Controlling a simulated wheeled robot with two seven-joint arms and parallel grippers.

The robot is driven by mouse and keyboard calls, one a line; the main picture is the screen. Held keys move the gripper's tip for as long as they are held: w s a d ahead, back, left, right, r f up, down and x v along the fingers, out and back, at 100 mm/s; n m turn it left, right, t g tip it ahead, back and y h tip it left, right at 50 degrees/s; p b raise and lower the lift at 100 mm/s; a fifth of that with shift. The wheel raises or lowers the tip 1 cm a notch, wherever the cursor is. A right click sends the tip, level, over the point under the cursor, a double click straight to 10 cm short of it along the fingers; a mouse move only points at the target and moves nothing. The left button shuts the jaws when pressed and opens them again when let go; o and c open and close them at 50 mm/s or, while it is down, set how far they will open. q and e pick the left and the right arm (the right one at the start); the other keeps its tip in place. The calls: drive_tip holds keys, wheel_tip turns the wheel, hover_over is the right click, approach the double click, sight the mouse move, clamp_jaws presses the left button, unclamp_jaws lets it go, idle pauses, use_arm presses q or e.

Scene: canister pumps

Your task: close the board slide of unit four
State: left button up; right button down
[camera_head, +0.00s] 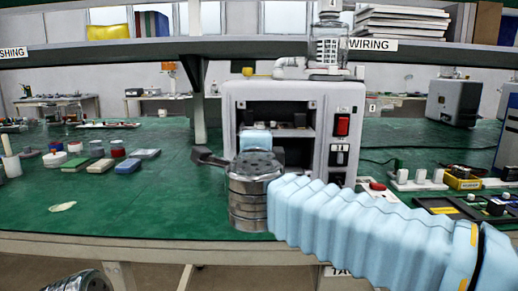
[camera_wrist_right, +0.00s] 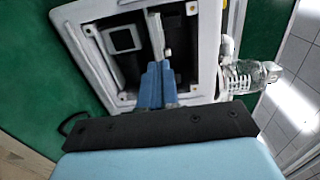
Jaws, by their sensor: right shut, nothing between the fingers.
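The grey pump unit (camera_head: 235,98) stands on the green bench at centre, with an open front bay, and a red switch on its right panel. No number four is readable on it. My right arm comes in from the right in a blue sleeve, with its steel wrist in front of the bay. My right gripper's shut blue fingers (camera_wrist_right: 157,78) point into the bay in the right wrist view, with nothing between them. The unit's pale frame (camera_wrist_right: 205,50) surrounds them there. A thin pale upright part (camera_wrist_right: 155,32) lies just past the fingertips; I cannot tell whether they touch. The board slide is not clearly distinguishable.
A glass canister (camera_head: 328,45) with white pipework stands on top of the unit. A shelf (camera_head: 120,48) crosses above the bench. Small coloured blocks (camera_head: 100,165) lie at left, and connectors and small boxes (camera_head: 463,180) at right. The bench's left front is mostly clear.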

drive_tip(key=w, duration=0.7)
drive_tip(key=shift+w+p, duration=0.2)
drive_tip(key=shift+p, duration=0.2)
drive_tip(key=w+p, duration=0.2)
drive_tip(key=w, duration=0.2)
drive_tip(key=shift+w+r+p, duration=0.1)
drive_tip(key=shift+w+p, duration=0.1)
drive_tip(key=shift+p, duration=0.2)
drive_tip(key=shift+d, duration=0.1)
